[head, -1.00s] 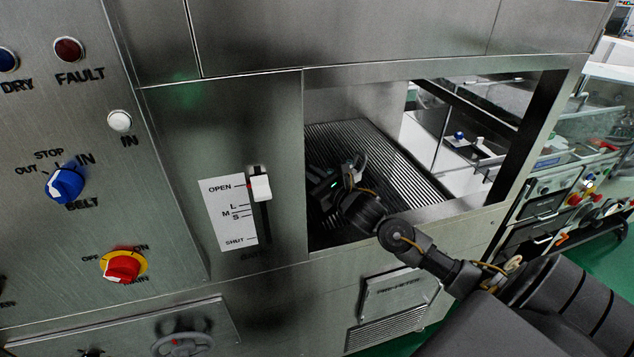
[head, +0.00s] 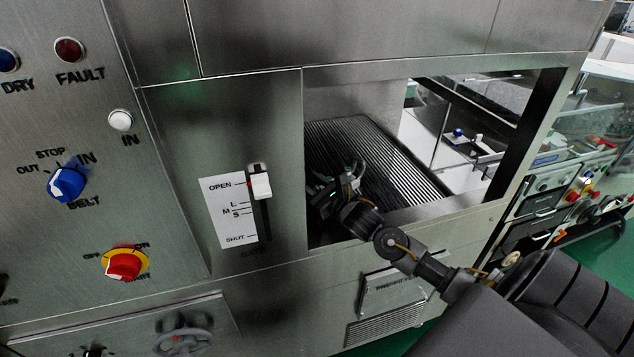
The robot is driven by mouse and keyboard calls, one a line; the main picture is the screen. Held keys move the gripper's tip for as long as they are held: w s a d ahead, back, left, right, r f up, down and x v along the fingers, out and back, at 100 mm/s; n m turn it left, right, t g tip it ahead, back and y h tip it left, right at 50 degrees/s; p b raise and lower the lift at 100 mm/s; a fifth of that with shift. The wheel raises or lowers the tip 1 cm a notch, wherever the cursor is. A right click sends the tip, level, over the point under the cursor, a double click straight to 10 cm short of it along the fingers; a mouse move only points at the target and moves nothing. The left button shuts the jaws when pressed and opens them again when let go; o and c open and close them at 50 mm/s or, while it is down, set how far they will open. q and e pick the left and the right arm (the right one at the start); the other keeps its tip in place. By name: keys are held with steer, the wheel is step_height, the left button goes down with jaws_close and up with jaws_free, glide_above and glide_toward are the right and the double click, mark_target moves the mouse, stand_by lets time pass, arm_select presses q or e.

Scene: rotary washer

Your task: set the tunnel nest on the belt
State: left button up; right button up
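The belt (head: 385,155) is a dark ribbed surface inside the washer's open front opening. My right gripper (head: 328,192) reaches through the opening and is over the near left part of the belt, against dark shadow. Its fingers are too dark to tell whether they are open or shut, and I cannot make out anything held in it. I cannot pick out the tunnel nest in this view. My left gripper does not show.
The gate lever (head: 261,187) stands at the OPEN mark. Left of it are the blue belt knob (head: 66,183), the red main switch (head: 123,264) and a white IN button (head: 120,121). The metal frame edges the opening closely around my arm. The far belt is bare.

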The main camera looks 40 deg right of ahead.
steer(key=s+b, duration=0.1)
steer(key=s, duration=0.6)
steer(key=s+b, duration=0.1)
steer(key=s, duration=0.2)
steer(key=shift+s+d+f+b, duration=0.1)
steer(key=shift+s+d+b, duration=0.2)
steer(key=shift+s, duration=0.7)
steer(key=shift+w, duration=0.1)
